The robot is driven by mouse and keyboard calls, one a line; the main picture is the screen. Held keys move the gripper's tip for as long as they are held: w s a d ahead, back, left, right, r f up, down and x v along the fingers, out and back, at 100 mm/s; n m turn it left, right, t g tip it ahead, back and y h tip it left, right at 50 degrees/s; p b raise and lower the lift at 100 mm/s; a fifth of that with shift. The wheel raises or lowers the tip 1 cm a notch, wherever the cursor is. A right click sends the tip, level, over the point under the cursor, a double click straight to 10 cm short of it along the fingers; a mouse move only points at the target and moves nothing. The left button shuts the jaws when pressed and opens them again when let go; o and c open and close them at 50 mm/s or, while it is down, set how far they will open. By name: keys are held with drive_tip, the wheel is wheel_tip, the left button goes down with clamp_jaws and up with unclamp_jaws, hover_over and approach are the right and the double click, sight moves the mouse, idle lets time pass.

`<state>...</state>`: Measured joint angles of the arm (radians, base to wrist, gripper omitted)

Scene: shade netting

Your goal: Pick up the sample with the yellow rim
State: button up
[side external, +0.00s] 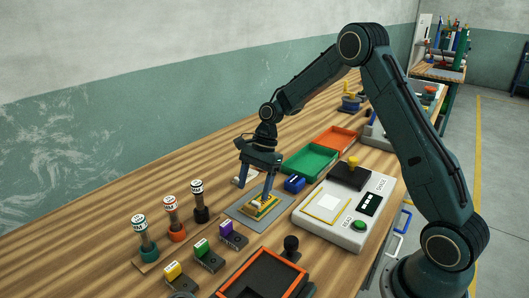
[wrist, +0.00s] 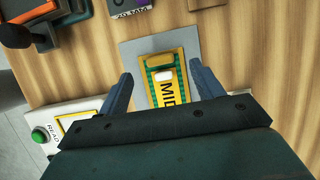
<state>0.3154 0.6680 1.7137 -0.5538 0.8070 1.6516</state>
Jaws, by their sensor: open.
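The sample with the yellow rim (wrist: 165,80) lies flat on a grey mat (wrist: 133,52). It has a green mesh face, a small white patch and a yellow label reading "MID", partly covered by my gripper's body in the wrist view. My gripper (wrist: 160,70) is open, one finger on each side of the sample, with a visible gap to each in the wrist view. In the side view, my gripper (side external: 254,189) points down over the mat. I cannot tell the fingertips' exact height.
A white reader box (side external: 336,228) with a green button stands right of the mat. A blue block (side external: 294,184), a green tray (side external: 311,158) and a red tray (side external: 336,139) lie behind. A black knob (side external: 291,243), a purple-topped clip (side external: 228,232) and an orange-rimmed tray (side external: 291,268) are nearer.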

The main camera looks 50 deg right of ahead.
sight(250, 206)
drive_tip(key=shift+x, duration=2.65)
drive_tip(key=shift+s+d, duration=0.1)
drive_tip(key=c, duration=1.1)
